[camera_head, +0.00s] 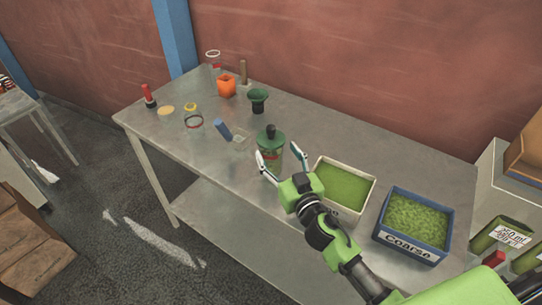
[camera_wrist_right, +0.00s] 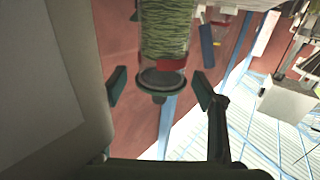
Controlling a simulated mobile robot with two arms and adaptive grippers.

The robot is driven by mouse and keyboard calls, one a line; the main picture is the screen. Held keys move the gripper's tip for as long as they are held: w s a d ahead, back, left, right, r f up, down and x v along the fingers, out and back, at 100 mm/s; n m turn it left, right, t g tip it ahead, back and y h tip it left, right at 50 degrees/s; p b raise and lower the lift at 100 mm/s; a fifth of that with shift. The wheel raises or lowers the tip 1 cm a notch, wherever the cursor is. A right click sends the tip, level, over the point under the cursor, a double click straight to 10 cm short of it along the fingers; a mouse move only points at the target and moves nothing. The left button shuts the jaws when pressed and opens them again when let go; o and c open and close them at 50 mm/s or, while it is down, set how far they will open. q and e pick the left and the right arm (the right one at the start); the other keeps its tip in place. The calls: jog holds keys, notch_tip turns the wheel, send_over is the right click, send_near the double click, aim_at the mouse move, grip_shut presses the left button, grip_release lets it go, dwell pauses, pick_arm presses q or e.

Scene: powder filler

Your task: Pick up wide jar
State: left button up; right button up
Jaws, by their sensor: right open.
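A wide clear jar (camera_head: 270,146) with green contents, a dark green lid and a red band stands upright on the metal table (camera_head: 330,140). My right gripper (camera_head: 278,155) is open, with its fingers spread at the near side of the jar. In the right wrist view the jar (camera_wrist_right: 166,28) appears upside down, its lid pointing down. There my right gripper (camera_wrist_right: 160,86) has one finger on each side of the lid end, with a gap at both sides. My left gripper is not in view.
A white bin (camera_head: 372,178) of green powder and a blue bin (camera_head: 384,228) labelled Coarse stand right of the jar.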

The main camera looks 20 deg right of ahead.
aim_at(271, 144)
jog(key=shift+w+a+r+p, duration=0.15)
jog(key=shift+w+p, duration=0.1)
jog(key=shift+w, duration=0.3)
jog(key=shift+w+a+r+p, duration=0.1)
jog(key=shift+w+p, duration=0.1)
jog(key=shift+w, duration=0.3)
jog(key=shift+w+a+f, duration=0.1)
jog(key=shift+w+f, duration=0.1)
jog(key=shift+w, duration=0.95)
jog(key=shift+w+f, duration=0.1)
jog(key=shift+w, duration=0.25)
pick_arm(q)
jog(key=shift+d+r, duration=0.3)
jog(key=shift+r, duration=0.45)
pick_arm(e)
jog(key=shift+s, duration=0.1)
jog(key=c, duration=1.2)
